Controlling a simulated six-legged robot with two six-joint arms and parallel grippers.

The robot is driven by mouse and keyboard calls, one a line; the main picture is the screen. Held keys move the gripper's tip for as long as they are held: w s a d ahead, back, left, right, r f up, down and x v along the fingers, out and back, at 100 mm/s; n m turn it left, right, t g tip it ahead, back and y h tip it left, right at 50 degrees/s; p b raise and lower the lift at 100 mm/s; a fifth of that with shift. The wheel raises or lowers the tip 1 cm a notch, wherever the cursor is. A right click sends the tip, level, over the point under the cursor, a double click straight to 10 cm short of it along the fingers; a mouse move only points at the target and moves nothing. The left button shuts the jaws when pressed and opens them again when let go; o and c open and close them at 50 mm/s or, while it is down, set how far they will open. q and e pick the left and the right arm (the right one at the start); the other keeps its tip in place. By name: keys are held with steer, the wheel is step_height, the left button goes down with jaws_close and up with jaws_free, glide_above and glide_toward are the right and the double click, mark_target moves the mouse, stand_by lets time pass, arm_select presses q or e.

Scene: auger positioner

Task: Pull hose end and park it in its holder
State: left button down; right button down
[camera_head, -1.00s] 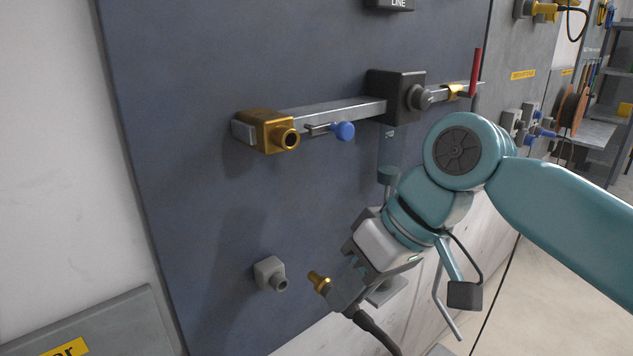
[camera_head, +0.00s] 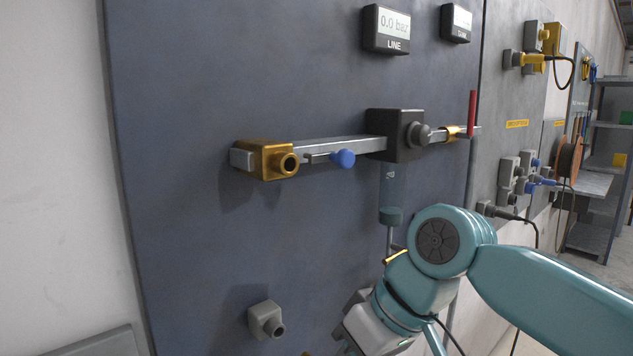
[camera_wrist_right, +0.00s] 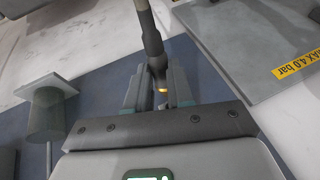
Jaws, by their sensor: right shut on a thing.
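My right gripper (camera_wrist_right: 158,98) is shut on the dark hose end (camera_wrist_right: 150,38) in the right wrist view, with a small brass-coloured part showing between the fingers. In the head view, my right gripper (camera_head: 348,345) is at the bottom edge and partly cut off, so most of the hose is out of view. A grey block with a round stub (camera_head: 266,320), perhaps the holder, is fixed to the panel just left of it. A brass fitting (camera_head: 268,160) sits at the left end of a metal rail above. My left gripper is not in view.
The dark panel (camera_head: 190,130) carries the rail (camera_head: 335,146), a black block (camera_head: 394,135), a blue knob (camera_head: 343,158), a red lever (camera_head: 472,113) and a LINE display (camera_head: 387,30). A plate with a yellow label (camera_wrist_right: 297,65) shows in the wrist view.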

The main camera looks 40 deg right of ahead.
steer(key=shift+r, duration=0.1)
steer(key=shift+w+p, duration=0.2)
steer(key=shift+p, duration=0.1)
steer(key=w+p, duration=0.2)
steer(key=w, duration=0.1)
steer(key=shift+w+a+r, duration=0.1)
steer(key=shift+a+r, duration=0.05)
steer(key=shift+r, duration=0.05)
steer(key=shift+w+f+g+p, duration=0.15)
steer(key=shift+w+g+p, duration=0.15)
steer(key=shift+w+p, duration=0.25)
steer(key=shift+w, duration=0.1)
stand_by(0.9)
steer(key=shift+w+a+p, duration=0.15)
steer(key=shift+w+p, duration=0.8)
steer(key=shift+w, duration=0.5)
steer(key=c, duration=0.9)
jaws_free()
steer(key=shift+w, duration=0.15)
